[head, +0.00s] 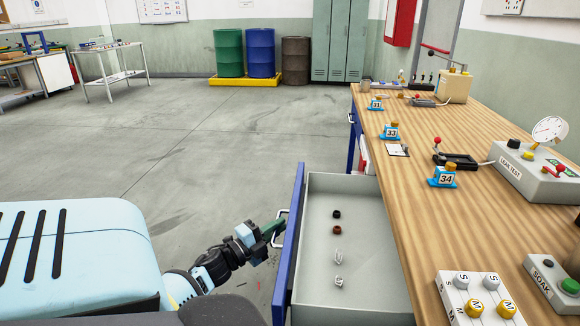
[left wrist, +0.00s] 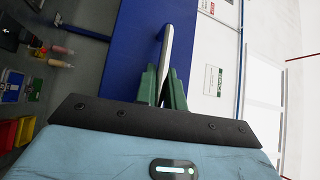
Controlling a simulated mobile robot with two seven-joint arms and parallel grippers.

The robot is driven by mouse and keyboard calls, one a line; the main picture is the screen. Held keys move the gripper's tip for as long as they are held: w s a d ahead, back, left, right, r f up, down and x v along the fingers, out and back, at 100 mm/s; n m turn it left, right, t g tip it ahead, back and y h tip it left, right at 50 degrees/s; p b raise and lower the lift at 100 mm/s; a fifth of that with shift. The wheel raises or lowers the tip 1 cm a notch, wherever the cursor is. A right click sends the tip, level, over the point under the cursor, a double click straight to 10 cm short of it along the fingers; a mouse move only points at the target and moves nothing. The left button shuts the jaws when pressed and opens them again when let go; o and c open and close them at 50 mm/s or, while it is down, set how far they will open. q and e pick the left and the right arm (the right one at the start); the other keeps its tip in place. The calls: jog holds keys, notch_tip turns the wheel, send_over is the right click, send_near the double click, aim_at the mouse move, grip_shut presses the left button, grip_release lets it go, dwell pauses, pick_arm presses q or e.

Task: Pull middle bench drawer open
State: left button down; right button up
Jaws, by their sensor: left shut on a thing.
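The bench drawer (head: 356,200) stands pulled out from the wooden bench in the head view, with a grey tray and a blue front (head: 291,235). Several small parts lie inside it, two dark rings and light clip-like pieces. My left gripper (head: 278,226) is at the outer side of the blue front, shut on the drawer's handle (head: 283,212). In the left wrist view the green fingers (left wrist: 165,88) close around the pale bar handle (left wrist: 165,55) on the blue panel. My right gripper is not in view.
The wooden bench top (head: 420,150) on the right carries numbered blue stands (head: 444,177), a leak test box (head: 535,170) and a soak button box (head: 555,280). Drums (head: 261,52) stand far back. The grey floor left of the drawer is clear.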

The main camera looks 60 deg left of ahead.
pick_arm(q)
jog(key=shift+s+a, duration=0.2)
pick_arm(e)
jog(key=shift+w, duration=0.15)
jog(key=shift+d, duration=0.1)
pick_arm(q)
jog(key=c, duration=1.6)
grip_release()
jog(key=shift+c, duration=0.2)
jog(key=shift+o, duration=0.7)
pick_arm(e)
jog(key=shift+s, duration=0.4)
pick_arm(q)
jog(key=s+f, duration=0.1)
jog(key=s, duration=0.6)
jog(key=shift+s+d, duration=0.35)
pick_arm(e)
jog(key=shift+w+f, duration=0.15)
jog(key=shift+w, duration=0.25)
